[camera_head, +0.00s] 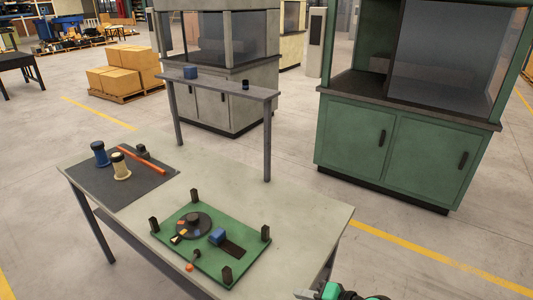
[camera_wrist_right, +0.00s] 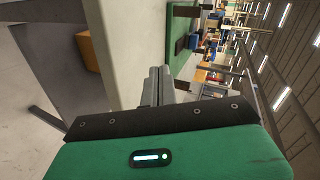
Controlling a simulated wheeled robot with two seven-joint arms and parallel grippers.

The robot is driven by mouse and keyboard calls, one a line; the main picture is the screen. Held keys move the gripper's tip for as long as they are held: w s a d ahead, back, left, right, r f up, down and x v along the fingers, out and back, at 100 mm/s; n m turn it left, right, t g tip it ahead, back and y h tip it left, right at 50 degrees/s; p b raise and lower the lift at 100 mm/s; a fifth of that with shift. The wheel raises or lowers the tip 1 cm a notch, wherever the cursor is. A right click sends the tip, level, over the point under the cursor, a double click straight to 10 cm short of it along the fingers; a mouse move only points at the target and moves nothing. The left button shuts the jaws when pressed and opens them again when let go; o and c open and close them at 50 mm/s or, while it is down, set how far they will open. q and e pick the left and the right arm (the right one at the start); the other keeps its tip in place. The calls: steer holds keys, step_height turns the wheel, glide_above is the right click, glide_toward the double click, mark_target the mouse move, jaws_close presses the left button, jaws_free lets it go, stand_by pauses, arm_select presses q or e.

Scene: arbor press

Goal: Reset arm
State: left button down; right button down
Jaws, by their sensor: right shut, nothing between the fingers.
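My right gripper (camera_head: 308,294) shows at the bottom edge of the head view, beyond the near right corner of the table, with green housing behind it. In the right wrist view its two grey fingers (camera_wrist_right: 156,86) lie together, shut and empty. The green press plate (camera_head: 222,246) lies on the table with black corner posts, a round dark dial (camera_head: 193,224), a blue block (camera_head: 217,237) and a small lever with an orange-red knob (camera_head: 189,267). My left gripper is not in view.
The table (camera_head: 305,212) also bears a dark mat (camera_head: 88,188) with a blue-topped spool (camera_head: 99,154), a cream spool (camera_head: 121,167) and an orange rod (camera_head: 143,161). A raised shelf (camera_head: 222,84) stands at its back. Green cabinets (camera_head: 405,155) stand behind; floor lies clear between.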

steer(key=s+d+f+n+g+h, duration=0.1)
steer(key=s+d+f+n+h, duration=0.15)
steer(key=s, duration=0.45)
steer(key=s+d+f+n+g+h, duration=0.1)
steer(key=s+n+h, duration=0.2)
steer(key=s, duration=0.3)
steer(key=s+d+r+g+h, duration=0.1)
steer(key=s+d+h, duration=0.5)
steer(key=s+d, duration=0.45)
step_height(320, 180, down, 31)
steer(key=s+n+g, duration=0.1)
steer(key=g, duration=0.1)
steer(key=s+d+f+g, duration=0.1)
steer(key=s+d+f, duration=0.1)
steer(key=s+f, duration=1.7)
steer(key=shift+s+d+f, duration=0.2)
steer(key=shift+d+f, duration=0.1)
steer(key=shift+f, duration=0.05)
